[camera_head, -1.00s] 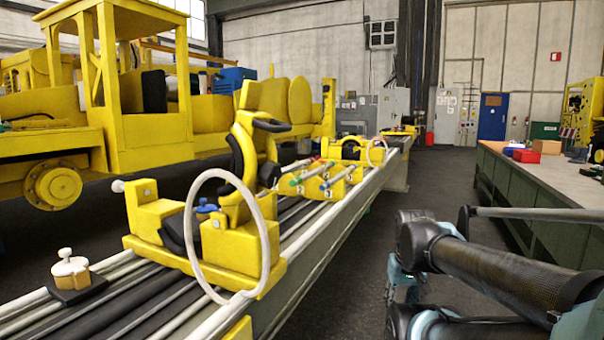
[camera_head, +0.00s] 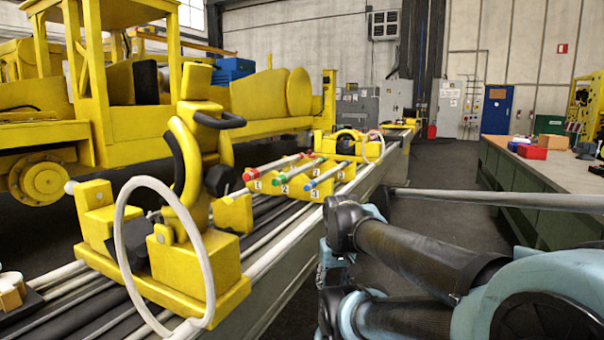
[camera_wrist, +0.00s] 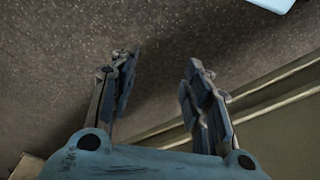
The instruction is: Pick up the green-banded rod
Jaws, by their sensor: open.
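The green-banded rod (camera_head: 302,174) lies on a yellow numbered rack (camera_head: 262,186) on the long rail bed, its green end facing me by the label 2. It is the middle one of three rods. A red-ended rod (camera_head: 275,165) lies to its left and a blue-ended rod (camera_head: 328,174) to its right. My gripper (camera_wrist: 160,72) shows in the wrist view with its two fingers apart and only bare floor between them. The wrist view does not show the rod. In the head view my arm is at the lower right, apart from the rack, and the fingertips cannot be made out.
A yellow fixture with a large white ring (camera_head: 120,240) stands on the near part of the rail bed. A green workbench (camera_head: 515,178) with red boxes (camera_head: 532,152) on top is at the right. Dark open floor lies between bed and bench.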

